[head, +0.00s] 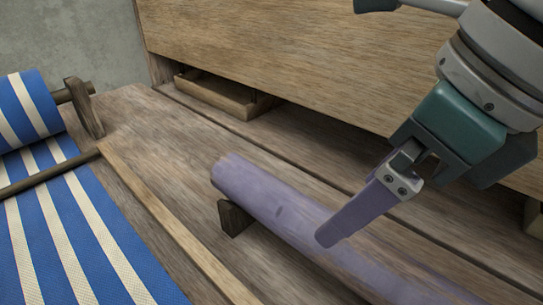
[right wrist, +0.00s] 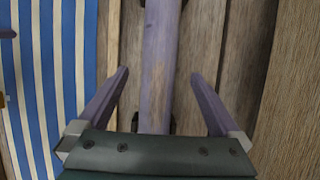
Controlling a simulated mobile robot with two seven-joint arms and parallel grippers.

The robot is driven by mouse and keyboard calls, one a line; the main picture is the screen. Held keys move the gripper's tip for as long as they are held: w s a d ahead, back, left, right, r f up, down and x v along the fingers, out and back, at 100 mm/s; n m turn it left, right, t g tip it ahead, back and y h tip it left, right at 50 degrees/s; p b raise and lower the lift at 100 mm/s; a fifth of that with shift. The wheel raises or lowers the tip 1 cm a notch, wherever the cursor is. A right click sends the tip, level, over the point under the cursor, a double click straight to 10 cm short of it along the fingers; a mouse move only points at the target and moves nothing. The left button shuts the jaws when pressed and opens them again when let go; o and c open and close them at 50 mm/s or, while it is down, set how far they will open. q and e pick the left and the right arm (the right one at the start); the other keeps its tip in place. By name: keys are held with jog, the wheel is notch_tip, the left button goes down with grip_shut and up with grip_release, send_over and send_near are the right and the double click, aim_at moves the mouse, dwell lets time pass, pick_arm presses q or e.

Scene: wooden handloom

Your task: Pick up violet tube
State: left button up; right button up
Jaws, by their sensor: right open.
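The violet tube (head: 268,205) lies slantwise on the wooden boards, its near-right end running out of the head view. A dark wooden wedge (head: 235,217) sits under its far-left part. In the right wrist view the tube (right wrist: 158,75) runs up the middle of the picture. My right gripper (head: 328,236) comes in from the right, pointing down at the tube. Its jaws are open, and in the right wrist view the violet fingers (right wrist: 160,75) stand one on each side of the tube with gaps to both. Contact is not visible. My left gripper is out of view.
Blue and cream striped cloth (head: 75,235) lies at the left, with a rolled part (head: 28,108) on a wooden rod. A light wooden strip (head: 170,225) runs beside it. A wooden panel (head: 290,55) rises behind, with a shallow wooden tray (head: 220,95) at its foot.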

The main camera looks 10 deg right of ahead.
jog(key=shift+a+f, duration=0.25)
jog(key=shift+f, duration=1)
jog(key=x, duration=0.6)
jog(key=shift+w+d+f, duration=0.1)
jog(key=shift+w, duration=0.05)
grip_shut()
